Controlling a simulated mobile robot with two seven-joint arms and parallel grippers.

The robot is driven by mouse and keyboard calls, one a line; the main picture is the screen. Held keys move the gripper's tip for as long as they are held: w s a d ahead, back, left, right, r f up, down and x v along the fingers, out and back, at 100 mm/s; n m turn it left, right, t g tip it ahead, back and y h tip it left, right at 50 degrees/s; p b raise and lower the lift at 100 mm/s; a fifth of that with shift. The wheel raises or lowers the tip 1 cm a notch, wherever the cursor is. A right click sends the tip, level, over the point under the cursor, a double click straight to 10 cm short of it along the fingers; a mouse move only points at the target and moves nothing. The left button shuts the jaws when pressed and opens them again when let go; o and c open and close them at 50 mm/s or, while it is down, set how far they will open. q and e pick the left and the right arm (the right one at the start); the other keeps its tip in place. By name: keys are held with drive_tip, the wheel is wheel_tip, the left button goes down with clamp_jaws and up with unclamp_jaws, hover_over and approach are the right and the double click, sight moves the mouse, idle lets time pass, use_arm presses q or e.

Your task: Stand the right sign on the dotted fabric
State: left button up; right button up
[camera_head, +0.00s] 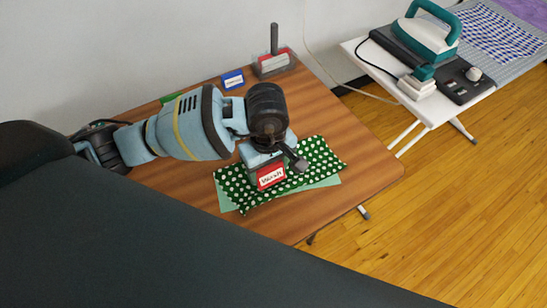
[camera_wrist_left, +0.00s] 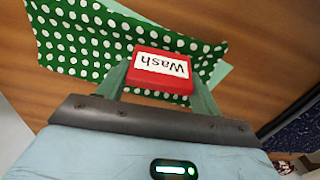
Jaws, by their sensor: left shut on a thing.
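A red sign (camera_head: 270,175) with a white label is between the fingers of my left gripper (camera_head: 268,166), over the dotted fabric. In the left wrist view the sign (camera_wrist_left: 160,68) reads "Wash", and my left gripper (camera_wrist_left: 160,80) is shut on its two sides. The dotted fabric (camera_head: 318,155) is dark green with white dots and lies on the wooden table; it also shows behind the sign in the left wrist view (camera_wrist_left: 85,40). I cannot tell whether the sign's base touches the fabric. My right gripper is not in view.
A plain light green cloth (camera_head: 226,203) sticks out from under the dotted fabric. A blue sign (camera_head: 233,79), a green sign (camera_head: 170,98) and a holder with a red piece and upright handle (camera_head: 273,62) stand at the table's back. An ironing board with an iron (camera_head: 425,38) is at right.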

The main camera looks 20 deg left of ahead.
use_arm(q)
drive_tip(key=shift+w+a+f, duration=0.1)
drive_tip(key=shift+w+a, duration=0.1)
drive_tip(key=shift+w, duration=1)
drive_tip(key=shift+w+a+f, duration=0.1)
drive_tip(key=shift+w+a, duration=0.1)
drive_tip(key=shift+w, duration=1)
drive_tip(key=shift+f, duration=1.75)
drive_tip(key=shift+f, duration=0.4)
drive_tip(key=o, duration=1)
wheel_tip(320, 180, up, 13)
drive_tip(key=shift+f+p, duration=0.1)
drive_tip(key=shift+p, duration=0.2)
drive_tip(key=shift+f, duration=0.1)
